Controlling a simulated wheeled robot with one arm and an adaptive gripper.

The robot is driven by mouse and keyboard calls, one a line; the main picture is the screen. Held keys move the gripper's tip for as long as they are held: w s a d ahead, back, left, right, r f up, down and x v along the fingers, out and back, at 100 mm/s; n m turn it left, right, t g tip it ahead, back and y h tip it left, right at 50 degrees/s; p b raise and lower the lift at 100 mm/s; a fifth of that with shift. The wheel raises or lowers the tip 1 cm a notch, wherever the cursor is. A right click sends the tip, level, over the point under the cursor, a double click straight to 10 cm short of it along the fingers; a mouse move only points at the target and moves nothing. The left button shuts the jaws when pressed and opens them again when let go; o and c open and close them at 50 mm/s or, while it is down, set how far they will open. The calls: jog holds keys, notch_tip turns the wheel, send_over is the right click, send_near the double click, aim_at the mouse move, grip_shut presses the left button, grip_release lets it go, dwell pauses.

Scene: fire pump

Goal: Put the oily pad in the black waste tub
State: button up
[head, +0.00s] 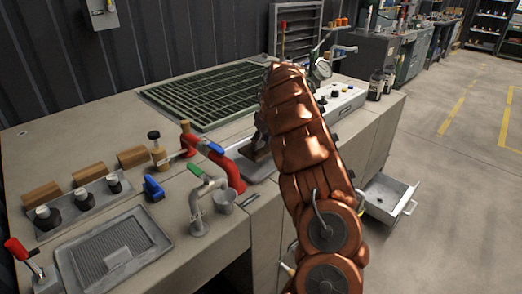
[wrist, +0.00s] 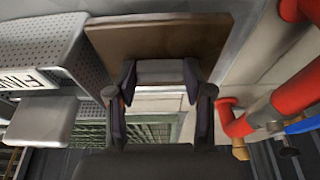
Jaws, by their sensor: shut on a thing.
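My gripper (wrist: 160,78) is shut in the wrist view on a pale grey block that joins a flat brown square, which looks like the oily pad (wrist: 150,38). The brown square spreads out beyond the fingertips. In the head view my copper-coloured arm hides most of the gripper. A dark brown part shows at the arm's left side, beside the red pipe, low over the bench. I cannot make out a black waste tub in either view.
A red pipe (head: 231,174) with a blue-handled valve, a grey tap (head: 199,208) and a small grey cup (head: 223,201) stand close to the left. A green grate (head: 210,97) lies behind. An open drawer (head: 390,197) sticks out at right. A perforated box marked "FINE" (wrist: 55,60) is near the gripper.

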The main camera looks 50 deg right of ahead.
aim_at(261, 148)
notch_tip(261, 148, down, 4)
jog(key=shift+r, duration=0.25)
jog(key=o, duration=1.2)
jog(key=v, duration=1.2)
jog(key=shift+r, duration=0.1)
